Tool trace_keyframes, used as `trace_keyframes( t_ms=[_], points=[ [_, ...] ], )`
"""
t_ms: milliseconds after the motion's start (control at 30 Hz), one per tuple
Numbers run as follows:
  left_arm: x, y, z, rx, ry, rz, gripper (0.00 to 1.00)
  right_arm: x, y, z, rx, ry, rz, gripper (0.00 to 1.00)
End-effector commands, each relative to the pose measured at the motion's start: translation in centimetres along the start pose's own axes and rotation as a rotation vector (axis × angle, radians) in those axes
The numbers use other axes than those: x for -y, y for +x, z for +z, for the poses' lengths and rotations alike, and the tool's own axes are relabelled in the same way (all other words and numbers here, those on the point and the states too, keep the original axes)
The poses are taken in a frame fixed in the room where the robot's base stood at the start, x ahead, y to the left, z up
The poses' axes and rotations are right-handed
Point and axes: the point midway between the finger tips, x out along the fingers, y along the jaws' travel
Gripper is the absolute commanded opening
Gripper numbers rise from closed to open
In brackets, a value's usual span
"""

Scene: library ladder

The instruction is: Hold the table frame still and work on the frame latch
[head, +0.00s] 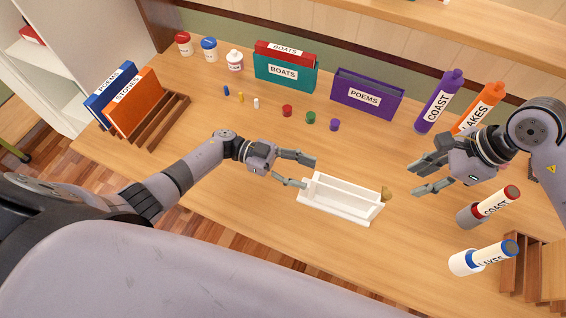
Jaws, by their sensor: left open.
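The white table frame (340,212) lies on the wooden table, near the middle of the head view. My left gripper (307,172) is open at the frame's left end. Its lower fingertip is close to the frame's corner; I cannot tell whether it touches. My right gripper (413,180) is open and empty, to the right of the brass piece and apart from it, with its fingers pointing left.
Behind stand a teal BOATS box (285,75), a purple POEMS box (365,95) and several small coloured pegs and caps. Purple (438,105) and orange (477,108) bottles stand near my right arm. Labelled cylinders (484,207) are at front right. Books in a rack (155,125) are at left.

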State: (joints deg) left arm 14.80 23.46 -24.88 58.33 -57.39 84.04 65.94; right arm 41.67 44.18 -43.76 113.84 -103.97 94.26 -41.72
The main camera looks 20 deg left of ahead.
Motion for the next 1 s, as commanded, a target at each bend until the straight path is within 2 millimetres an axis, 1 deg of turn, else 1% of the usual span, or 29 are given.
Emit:
trace_keyframes(
  t_ms=[33,300,500,700,933,1000],
  points=[
    [-0.1,1.1,-0.1,-0.005,0.001,0.002,0.49,0.0,0.0,0.0,0.0,0.0,0.0,0.33],
    [0.0,6.3,-0.1,-0.003,0.0,-0.001,0.49,0.0,0.0,0.0,0.0,0.0,0.0,0.33],
    [0.0,8.8,0.0,-0.002,0.0,-0.002,0.49,0.0,0.0,0.0,0.0,0.0,0.0,0.33],
    [0.0,9.7,0.0,0.0,0.001,-0.001,0.49,0.0,0.0,0.0,0.0,0.0,0.0,0.33],
    [0.0,9.7,0.0,0.0,0.001,-0.001,0.49,0.0,0.0,0.0,0.0,0.0,0.0,0.33],
    [0.0,9.7,0.0,0.0,0.0,-0.001,0.45,0.0,0.0,0.0,0.0,0.0,0.0,0.33]
  ],
)
